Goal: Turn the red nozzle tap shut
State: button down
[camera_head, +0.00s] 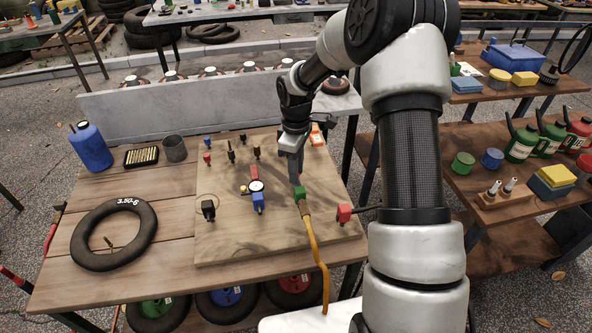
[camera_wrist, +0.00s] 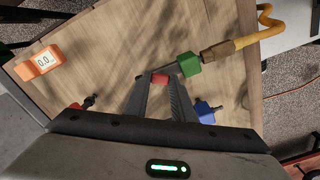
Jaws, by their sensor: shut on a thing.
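The red tap (camera_wrist: 160,79) shows as a small red block between my fingertips in the wrist view. My gripper (camera_wrist: 158,80) is shut on it, with one finger on each side. A grey stem runs beside it toward a green block (camera_wrist: 189,65), which joins a brass fitting and a yellow hose (camera_wrist: 262,34). In the head view my gripper (camera_head: 297,180) points down just behind the green block (camera_head: 300,193), and it hides the red tap there. How far the tap is turned cannot be told.
A blue block (camera_head: 258,203) stands by a round gauge (camera_head: 256,186) left of my gripper. A red block (camera_head: 345,213) with a dark rod is at the board's right edge. An orange meter (camera_head: 317,133) is behind. A black tyre (camera_head: 114,234) lies on the bench's left.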

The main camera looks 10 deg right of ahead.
jog(key=m+b, duration=0.1)
jog(key=m, duration=1)
jog(key=shift+m, duration=0.4)
dwell(0.3)
jog(key=c, duration=1.8)
grip_release()
jog(key=shift+o, duration=0.2)
jog(key=shift+r, duration=0.1)
notch_tip(320, 180, up, 17)
jog(key=p, duration=0.1)
jog(key=shift+r, duration=0.15)
